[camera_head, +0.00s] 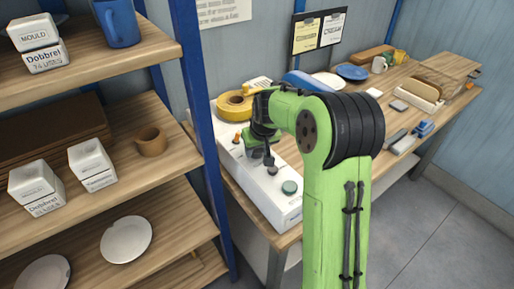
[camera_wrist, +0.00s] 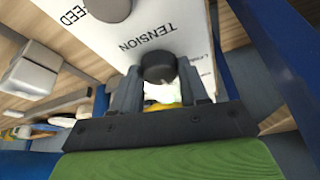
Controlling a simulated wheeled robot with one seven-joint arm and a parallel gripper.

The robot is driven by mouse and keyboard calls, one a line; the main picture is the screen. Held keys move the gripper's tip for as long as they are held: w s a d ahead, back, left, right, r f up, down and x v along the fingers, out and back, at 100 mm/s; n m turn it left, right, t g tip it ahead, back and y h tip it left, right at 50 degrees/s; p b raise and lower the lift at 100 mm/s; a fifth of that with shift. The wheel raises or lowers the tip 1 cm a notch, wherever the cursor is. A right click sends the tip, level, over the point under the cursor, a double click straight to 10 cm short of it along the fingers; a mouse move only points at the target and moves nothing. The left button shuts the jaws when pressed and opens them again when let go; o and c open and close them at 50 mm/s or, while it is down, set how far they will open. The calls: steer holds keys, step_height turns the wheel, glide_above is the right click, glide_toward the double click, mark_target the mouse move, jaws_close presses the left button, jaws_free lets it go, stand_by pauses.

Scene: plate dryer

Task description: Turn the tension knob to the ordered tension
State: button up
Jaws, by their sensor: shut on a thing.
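The white machine (camera_head: 263,185) stands on the long bench and carries several knobs. In the wrist view its panel (camera_wrist: 192,20) shows the word TENSION beside a dark round tension knob (camera_wrist: 158,67). My gripper (camera_wrist: 160,78) has one finger on each side of this knob and is shut on it. In the head view my gripper (camera_head: 263,135) is over the machine, partly hidden by my green arm. The knob's pointer and any scale marks cannot be made out. Two cards, yellow (camera_head: 306,36) and white (camera_head: 332,29), hang on a dark board; their writing is too small to read.
A second grey knob (camera_wrist: 108,8) lies near a partly cut-off word ending in EED. A green button (camera_head: 289,187) is at the machine's near end. A yellow roll (camera_head: 235,104) sits behind. Shelves with white boxes (camera_head: 35,187) and a blue post (camera_head: 203,140) stand left.

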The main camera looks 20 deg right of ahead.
steer(key=n, duration=0.2)
steer(key=n+y+p, duration=0.1)
steer(key=n, duration=0.1)
steer(key=n+y, duration=0.1)
steer(key=n, duration=0.1)
steer(key=shift+d+g+p, duration=0.25)
steer(key=shift+g+p, duration=0.15)
steer(key=n+y+p, duration=0.1)
steer(key=n, duration=0.1)
steer(key=n+g+p, duration=0.1)
steer(key=n, duration=0.2)
steer(key=shift+w+n+y, duration=0.15)
steer(key=shift+n+y, duration=0.15)
steer(key=shift+y, duration=0.1)
steer(key=shift+d, duration=0.1)
steer(key=o, duration=1)
